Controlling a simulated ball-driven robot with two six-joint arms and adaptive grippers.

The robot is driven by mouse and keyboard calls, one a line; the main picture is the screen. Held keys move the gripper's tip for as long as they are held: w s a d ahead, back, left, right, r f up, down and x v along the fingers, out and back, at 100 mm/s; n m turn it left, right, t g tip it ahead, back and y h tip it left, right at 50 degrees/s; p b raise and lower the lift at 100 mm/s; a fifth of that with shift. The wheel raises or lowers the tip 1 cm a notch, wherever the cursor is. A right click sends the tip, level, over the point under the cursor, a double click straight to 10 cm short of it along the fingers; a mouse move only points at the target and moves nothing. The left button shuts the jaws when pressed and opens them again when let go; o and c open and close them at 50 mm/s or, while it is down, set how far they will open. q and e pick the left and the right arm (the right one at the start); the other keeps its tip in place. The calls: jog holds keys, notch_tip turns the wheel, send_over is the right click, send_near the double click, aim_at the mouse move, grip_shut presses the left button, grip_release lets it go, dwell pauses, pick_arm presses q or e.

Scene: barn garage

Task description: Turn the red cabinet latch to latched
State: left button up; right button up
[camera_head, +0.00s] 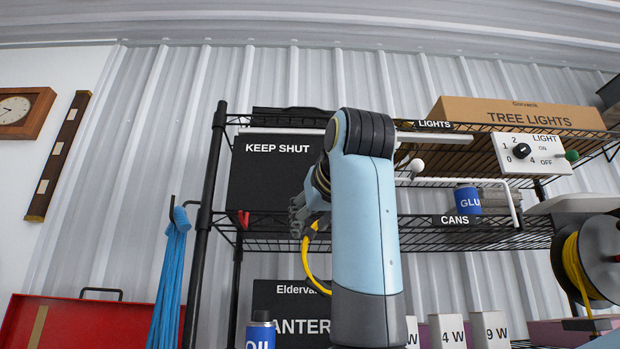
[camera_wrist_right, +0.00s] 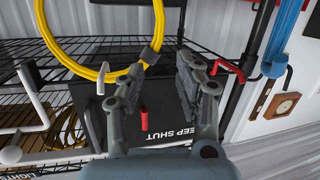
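The black cabinet marked KEEP SHUT (camera_head: 265,180) stands on the rack's middle level, its right part hidden behind my right arm in the head view. In the right wrist view the cabinet front (camera_wrist_right: 95,112) appears roughly upside down. A short red bar (camera_wrist_right: 143,118), which looks like the latch, runs up and down the picture there, seen between my fingers; my arm hides it in the head view. My right gripper (camera_wrist_right: 168,66) is open and empty, its fingers apart in front of the cabinet. It also shows in the head view (camera_head: 298,215). Contact is not visible. My left gripper is out of view.
A red hook-like piece (camera_head: 243,219) sits at the shelf edge left of my gripper. A yellow cord (camera_head: 308,262) hangs close below the gripper. A blue strap bundle (camera_head: 170,275) hangs left of the rack post (camera_head: 207,200). A switch box (camera_head: 532,153) is farther right.

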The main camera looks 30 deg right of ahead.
jog(key=s+r+m+t+h, duration=0.15)
jog(key=s+r, duration=0.35)
jog(key=r, duration=0.7)
jog(key=p+x, duration=0.4)
jog(key=x, duration=0.6)
jog(key=shift+w+d+p, duration=0.2)
jog(key=shift+w+p, duration=0.1)
jog(key=shift+w, duration=0.05)
jog(key=shift+y, duration=0.25)
jog(key=shift+c, duration=0.3)
grip_shut()
